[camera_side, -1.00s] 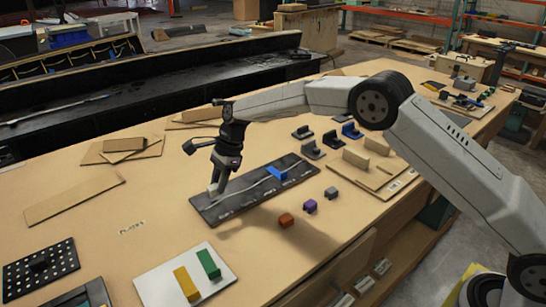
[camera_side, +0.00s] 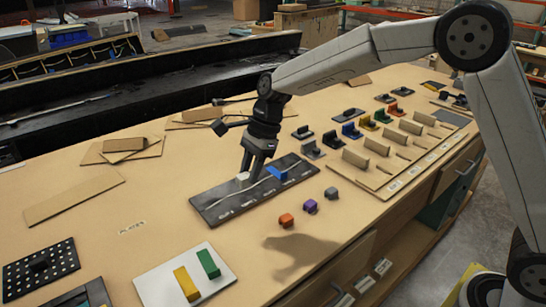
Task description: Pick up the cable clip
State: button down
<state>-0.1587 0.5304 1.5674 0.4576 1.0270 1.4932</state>
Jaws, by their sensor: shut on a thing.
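My gripper (camera_side: 248,170) points down over the dark board (camera_side: 215,212), shut on a small white cable clip (camera_side: 243,177). The clip shows at the fingertips, partly hidden by them. I cannot tell whether it touches the board or hangs just above it. A thin pale cable (camera_side: 262,184) runs along the board. A blue clip (camera_side: 277,173) sits on the board just right of my gripper, apart from it.
Orange (camera_side: 286,220), purple (camera_side: 310,206) and grey (camera_side: 331,193) blocks stand in front of the board. A white plate (camera_side: 160,285) with yellow and green blocks lies at front left. Several coloured holders stand at the right. The table around the board's left end is clear.

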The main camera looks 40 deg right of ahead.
jog(key=shift+s+d+r, duration=0.2)
jog(key=shift+s+r, duration=0.15)
jog(key=shift+s, duration=0.45)
jog(key=shift+s+d+r, duration=0.15)
jog(key=shift+s+r, duration=0.2)
jog(key=shift+s, duration=0.4)
jog(key=shift+r, duration=0.2)
jog(key=shift+r, duration=1.85)
